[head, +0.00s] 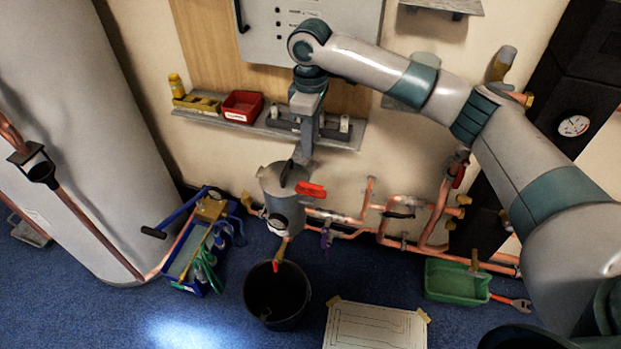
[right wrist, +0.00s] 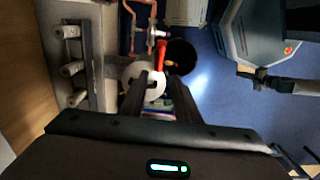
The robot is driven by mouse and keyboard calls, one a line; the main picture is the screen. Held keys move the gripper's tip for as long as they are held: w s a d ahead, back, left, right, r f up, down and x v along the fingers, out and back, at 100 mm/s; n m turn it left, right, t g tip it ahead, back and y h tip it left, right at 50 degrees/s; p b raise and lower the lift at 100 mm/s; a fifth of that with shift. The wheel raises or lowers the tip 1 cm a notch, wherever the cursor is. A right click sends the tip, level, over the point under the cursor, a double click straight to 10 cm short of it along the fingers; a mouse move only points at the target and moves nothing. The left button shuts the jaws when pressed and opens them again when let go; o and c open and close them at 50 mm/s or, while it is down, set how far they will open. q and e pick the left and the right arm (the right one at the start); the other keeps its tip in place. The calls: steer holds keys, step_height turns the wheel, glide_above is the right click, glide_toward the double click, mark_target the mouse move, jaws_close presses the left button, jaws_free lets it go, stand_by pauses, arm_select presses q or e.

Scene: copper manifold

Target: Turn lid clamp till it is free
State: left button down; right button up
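A grey metal canister (head: 282,208) stands upright in front of the wall pipes, with a red lever (head: 311,190) at its upper right side. In the right wrist view, the round pale lid (right wrist: 150,86) lies beyond my fingers, and the red lever (right wrist: 160,52) shows at its far edge. My right gripper (head: 295,165) points down over the canister's top. In the right wrist view its two dark fingers (right wrist: 157,82) stand apart with a gap between them. I cannot tell whether they touch the lid. No separate clamp can be made out clearly. My left gripper is not in view.
A black bucket (head: 277,295) stands on the blue floor below the canister's tap. Copper pipes (head: 400,215) run along the wall to the right. A shelf with a red bin (head: 242,106) is behind. A blue tool caddy (head: 200,245) and green tray (head: 455,281) flank the bucket.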

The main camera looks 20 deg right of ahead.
mark_target(310, 184)
step_height(310, 184, down, 15)
steer(key=shift+r+p, duration=0.2)
steer(key=shift+p, duration=0.25)
jaws_close()
